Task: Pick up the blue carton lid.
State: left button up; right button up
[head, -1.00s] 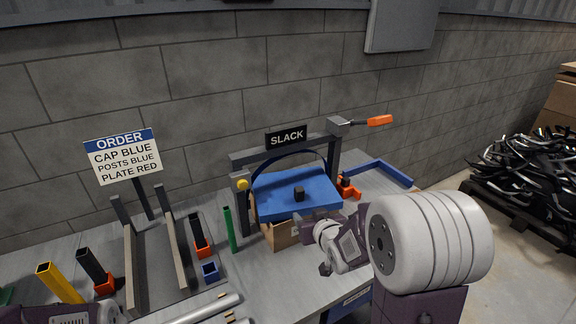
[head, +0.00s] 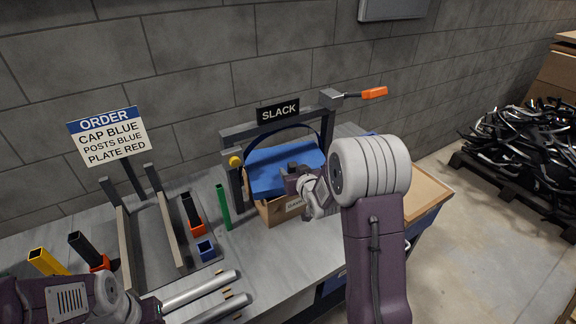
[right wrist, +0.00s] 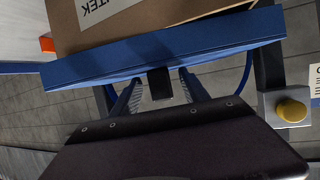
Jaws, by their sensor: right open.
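The blue carton lid (head: 268,165) sits on the brown cardboard carton (head: 273,210) under the frame with the SLACK sign. My right gripper (head: 292,172) is at the lid's top and hides its black knob in the head view. In the right wrist view the blue lid (right wrist: 235,48) shows edge-on with the black knob (right wrist: 159,84) sticking out of it. My right gripper (right wrist: 160,92) is open there, one finger on each side of the knob. I cannot tell whether the fingers touch it.
The grey SLACK frame (head: 232,190) stands around the carton, with a yellow button (head: 235,160) on its left post and an orange-handled lever (head: 373,93) at upper right. A green post (head: 223,207) stands left of the carton. An order sign (head: 108,136) is further left.

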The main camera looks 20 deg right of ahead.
pick_arm(q)
jog(key=shift+w, duration=0.1)
pick_arm(e)
jog(key=shift+w+f, duration=0.1)
jog(key=shift+w, duration=0.1)
jog(key=shift+s, duration=0.15)
jog(key=c, duration=0.9)
grip_shut()
